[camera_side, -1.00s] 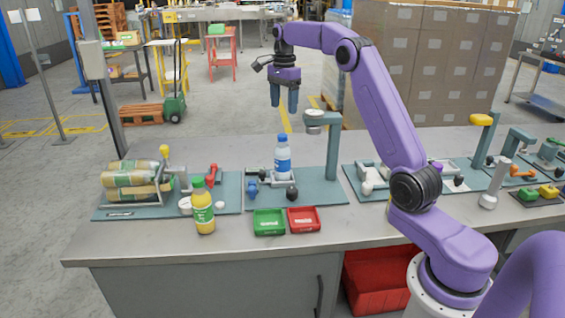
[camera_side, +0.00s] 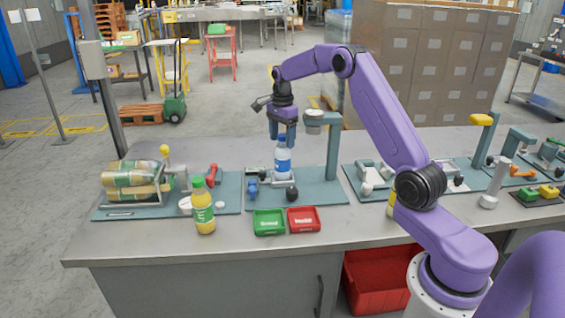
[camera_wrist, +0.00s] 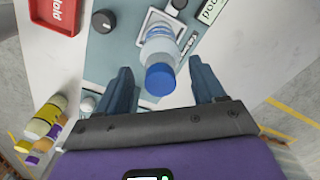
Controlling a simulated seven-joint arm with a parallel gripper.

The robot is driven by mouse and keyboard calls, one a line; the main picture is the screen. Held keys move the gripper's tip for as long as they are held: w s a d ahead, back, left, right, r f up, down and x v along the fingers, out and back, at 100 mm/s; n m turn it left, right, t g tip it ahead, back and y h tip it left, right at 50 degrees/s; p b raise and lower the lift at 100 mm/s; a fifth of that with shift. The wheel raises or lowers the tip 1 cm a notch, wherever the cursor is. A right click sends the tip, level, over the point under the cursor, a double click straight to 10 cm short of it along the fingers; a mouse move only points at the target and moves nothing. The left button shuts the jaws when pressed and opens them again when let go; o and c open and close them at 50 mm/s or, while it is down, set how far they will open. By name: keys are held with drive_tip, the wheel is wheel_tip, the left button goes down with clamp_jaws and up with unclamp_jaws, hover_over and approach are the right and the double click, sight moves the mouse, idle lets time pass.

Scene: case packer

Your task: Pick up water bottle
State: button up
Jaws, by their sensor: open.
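The water bottle (camera_side: 283,160) is clear with a blue label and stands upright on a small fixture on the middle teal plate. My gripper (camera_side: 282,142) is directly above it, fingers pointing down at the level of the bottle's top, where they partly hide the cap. In the wrist view the bottle (camera_wrist: 160,52) shows its blue cap toward me, between and slightly ahead of the two fingers of my gripper (camera_wrist: 160,88). The fingers are open and apart from the bottle on both sides.
A teal post with a round head (camera_side: 332,145) stands close right of the bottle. Green (camera_side: 269,231) and red (camera_side: 304,228) trays lie in front. A yellow juice bottle (camera_side: 203,212) stands at front left.

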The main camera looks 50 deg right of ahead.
clamp_jaws()
drive_tip(key=shift+r, duration=0.1)
idle(0.3)
